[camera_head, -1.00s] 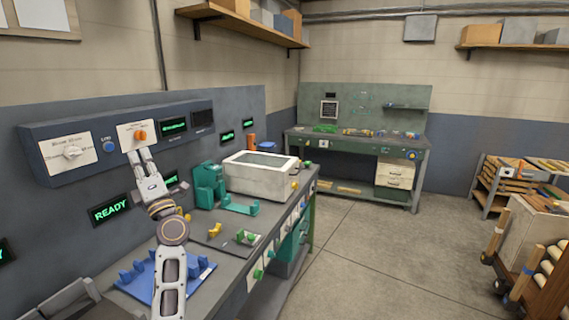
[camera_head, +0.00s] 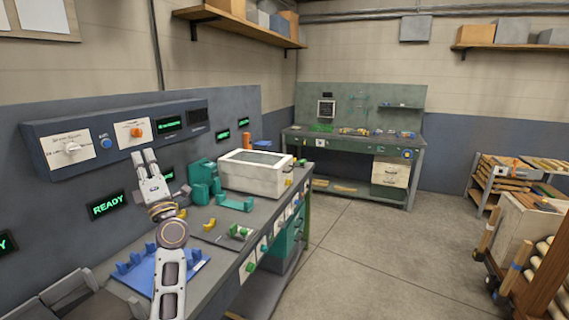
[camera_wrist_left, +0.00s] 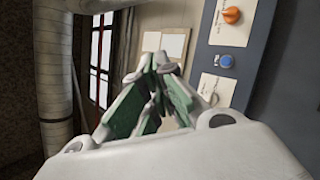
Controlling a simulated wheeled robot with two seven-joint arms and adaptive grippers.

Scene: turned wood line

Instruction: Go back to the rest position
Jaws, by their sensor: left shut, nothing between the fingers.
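My left gripper (camera_head: 145,157) is raised in front of the wall control panel (camera_head: 115,138), below the orange knob (camera_head: 136,132) and apart from it. Its fingers are shut with nothing between them. In the left wrist view the green-padded fingers (camera_wrist_left: 152,98) meet at their tips. The orange knob (camera_wrist_left: 232,15) and the blue button (camera_wrist_left: 226,61) show at the right of that view. My right gripper is not in view.
The bench under my left arm holds a blue fixture (camera_head: 150,268), a green machine (camera_head: 205,183) and a white box (camera_head: 255,172). A second bench (camera_head: 350,140) stands at the back. A cart (camera_head: 515,180) is at right. The middle floor is clear.

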